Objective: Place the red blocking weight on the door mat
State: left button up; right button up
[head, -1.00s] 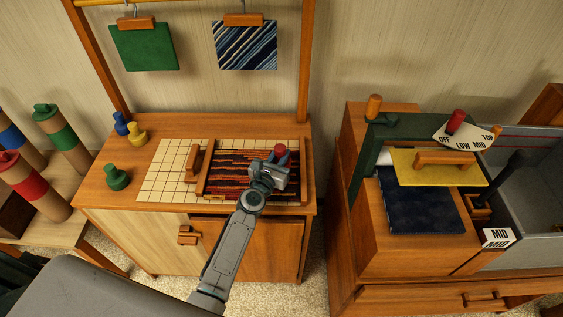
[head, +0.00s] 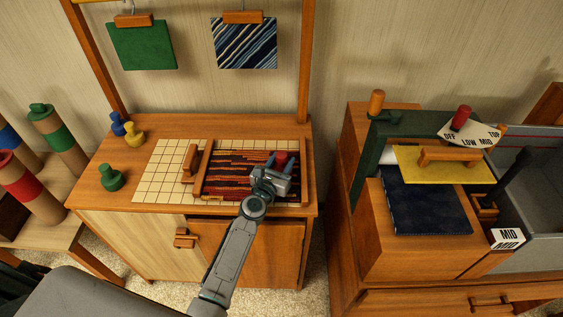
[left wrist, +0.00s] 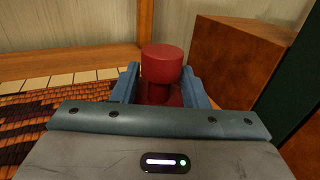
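The red blocking weight (head: 281,159) is a round red knob-topped piece at the right part of the rust-and-black striped woven mat (head: 235,176), which I take as the door mat. My left gripper (head: 282,163) has its fingers on both sides of the weight. In the left wrist view the red weight (left wrist: 161,68) stands upright between the blue fingers (left wrist: 160,90), which seem to touch its lower part. The weight's underside is hidden, so I cannot tell whether it touches the mat. My right gripper is not in view.
The mat lies on a cream gridded board (head: 158,170) with a wooden bar (head: 196,163). Green (head: 111,178), yellow (head: 134,134) and blue (head: 117,124) weights stand at the left. A dark green frame (head: 366,160) rises on the cabinet to the right.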

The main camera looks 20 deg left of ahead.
pick_arm(q)
jog(key=shift+r, duration=0.1)
jog(key=s, duration=0.3)
jog(key=s+a, duration=0.1)
jog(key=s, duration=0.7)
jog(key=shift+a, duration=0.15)
jog(key=shift+s, duration=0.5)
